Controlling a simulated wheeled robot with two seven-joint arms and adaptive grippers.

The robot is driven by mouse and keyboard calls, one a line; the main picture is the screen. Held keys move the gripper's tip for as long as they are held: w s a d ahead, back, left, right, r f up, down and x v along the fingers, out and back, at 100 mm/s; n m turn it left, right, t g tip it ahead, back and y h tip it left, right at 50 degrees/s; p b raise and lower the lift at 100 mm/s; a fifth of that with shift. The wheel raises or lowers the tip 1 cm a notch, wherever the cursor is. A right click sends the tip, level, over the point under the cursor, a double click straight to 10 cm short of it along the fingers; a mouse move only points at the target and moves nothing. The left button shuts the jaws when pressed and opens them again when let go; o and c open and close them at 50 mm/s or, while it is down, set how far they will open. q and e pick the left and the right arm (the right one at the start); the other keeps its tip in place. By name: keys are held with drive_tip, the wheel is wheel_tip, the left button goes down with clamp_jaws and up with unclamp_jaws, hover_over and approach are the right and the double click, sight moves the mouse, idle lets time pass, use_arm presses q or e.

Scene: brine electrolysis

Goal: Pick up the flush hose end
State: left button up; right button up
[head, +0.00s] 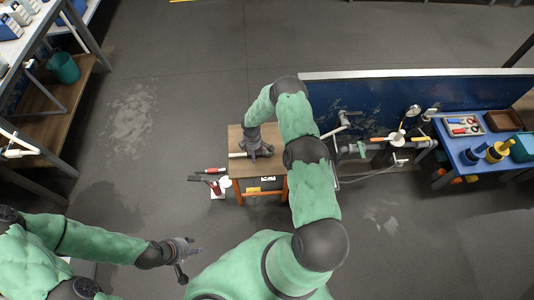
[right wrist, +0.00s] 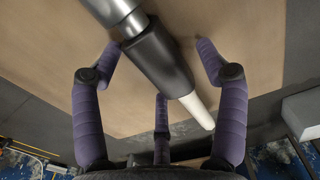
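The flush hose end, as I take it, is a grey and black nozzle (right wrist: 160,62) with a white tip, lying on a brown wooden top in the right wrist view. In the head view a pale part of it (head: 237,155) shows left of my right gripper. My right gripper (head: 257,150) is low over the wooden top. In the right wrist view its purple fingers (right wrist: 157,62) are spread on both sides of the nozzle, not closed on it. My left gripper (head: 187,252) is open and empty over the floor at lower left.
The small wooden-topped stand (head: 243,173) has a red-handled tool (head: 209,171) beside it on the left. To the right are pipes and valves (head: 385,143) before a blue panel (head: 385,98), and a blue table (head: 466,170). Shelving stands at left; the floor between is clear.

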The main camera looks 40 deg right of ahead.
drive_tip(key=c, duration=1.3)
drive_tip(key=shift+o, duration=0.2)
drive_tip(key=shift+r, duration=0.1)
